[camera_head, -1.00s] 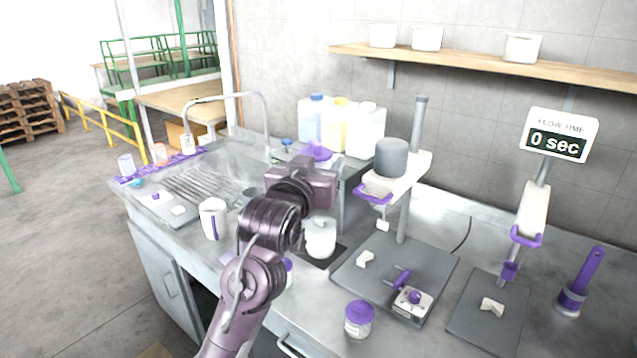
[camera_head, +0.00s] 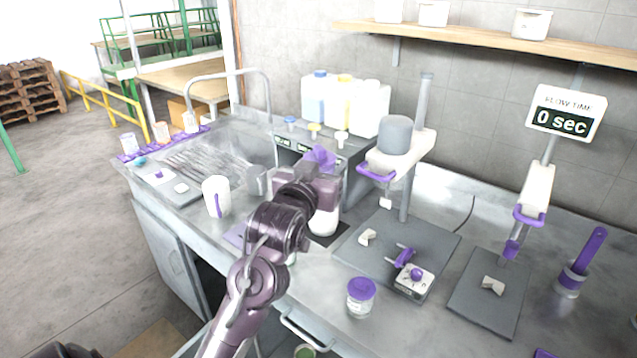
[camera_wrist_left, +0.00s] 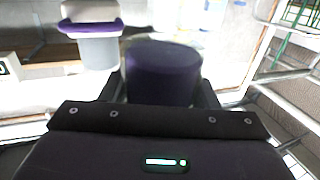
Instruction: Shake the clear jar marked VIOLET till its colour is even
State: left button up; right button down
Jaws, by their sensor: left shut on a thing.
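My left gripper (camera_head: 322,176) is shut on a purple-lidded jar. The purple lid (camera_head: 321,157) shows just beyond the jaws, and it also shows between the fingers in the left wrist view (camera_wrist_left: 163,72). The jar's body is mostly hidden by the gripper, so its label and how even its colour is cannot be told. A second clear jar with a purple lid (camera_head: 361,297) stands upright on the counter; its label is too small to read. My right gripper is not in view.
A white container (camera_head: 323,222) stands on a dark mat just below the gripper. A mixer-like stand (camera_head: 396,135), a grey plate (camera_head: 380,255) and a flow-time display (camera_head: 565,112) are to the right.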

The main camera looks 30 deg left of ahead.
pick_arm(q)
notch_tip(320, 180, up, 6)
jog(key=shift+s+f, duration=0.15)
jog(key=shift+w+d+f, duration=0.1)
jog(key=shift+f, duration=1.7)
jog(key=shift+w+f, duration=0.1)
jog(key=shift+f, duration=1.65)
jog(key=shift+s+r, duration=0.15)
jog(key=shift+r, duration=0.15)
